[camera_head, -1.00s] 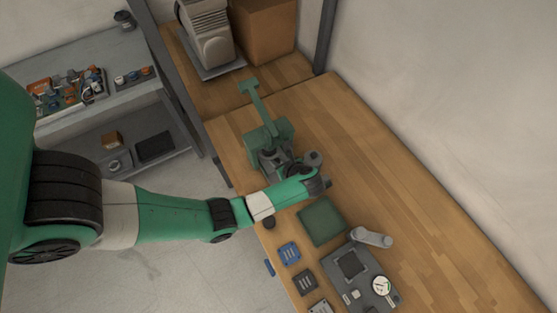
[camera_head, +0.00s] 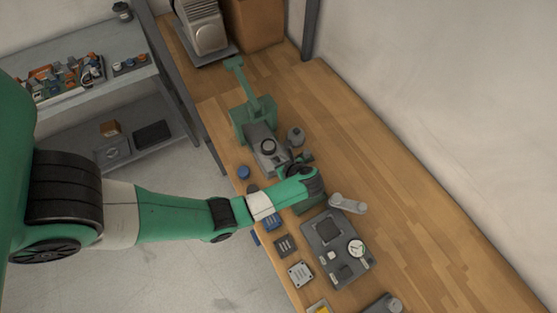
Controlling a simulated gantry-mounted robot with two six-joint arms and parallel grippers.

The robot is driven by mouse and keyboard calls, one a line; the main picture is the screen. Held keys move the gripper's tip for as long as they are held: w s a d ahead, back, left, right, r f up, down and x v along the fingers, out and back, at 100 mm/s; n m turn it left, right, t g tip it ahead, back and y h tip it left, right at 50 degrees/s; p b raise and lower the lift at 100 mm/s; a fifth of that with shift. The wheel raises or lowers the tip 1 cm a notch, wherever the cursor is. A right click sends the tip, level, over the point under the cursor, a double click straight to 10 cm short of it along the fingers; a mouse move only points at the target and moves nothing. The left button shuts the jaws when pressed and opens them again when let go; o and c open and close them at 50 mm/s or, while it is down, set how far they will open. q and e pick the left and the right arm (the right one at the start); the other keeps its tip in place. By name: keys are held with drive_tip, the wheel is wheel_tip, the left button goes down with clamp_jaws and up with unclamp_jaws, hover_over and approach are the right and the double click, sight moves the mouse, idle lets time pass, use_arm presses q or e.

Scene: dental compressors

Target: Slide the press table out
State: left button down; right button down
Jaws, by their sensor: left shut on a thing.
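The green press (camera_head: 248,115) stands on the wooden bench, its long lever pointing up and away. Its grey press table (camera_head: 262,138) sticks out from the press body toward my left gripper, with a dark round part on top. My left gripper (camera_head: 299,163) is at the front end of the press table, shut on it; the exact grip is small and partly hidden by the wrist. My right gripper is not in view.
A green mat is mostly hidden under my left wrist. A grey plate with a gauge (camera_head: 337,248) and several small blocks lie nearer. The bench's right side is clear.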

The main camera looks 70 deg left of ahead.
use_arm(q)
drive_tip(key=c, duration=0.7)
unclamp_jaws()
drive_tip(key=p+v, duration=0.2)
drive_tip(key=v, duration=0.9)
drive_tip(key=shift+d+r+p, duration=0.2)
drive_tip(key=shift+d+p, duration=0.1)
drive_tip(key=shift+p, duration=0.05)
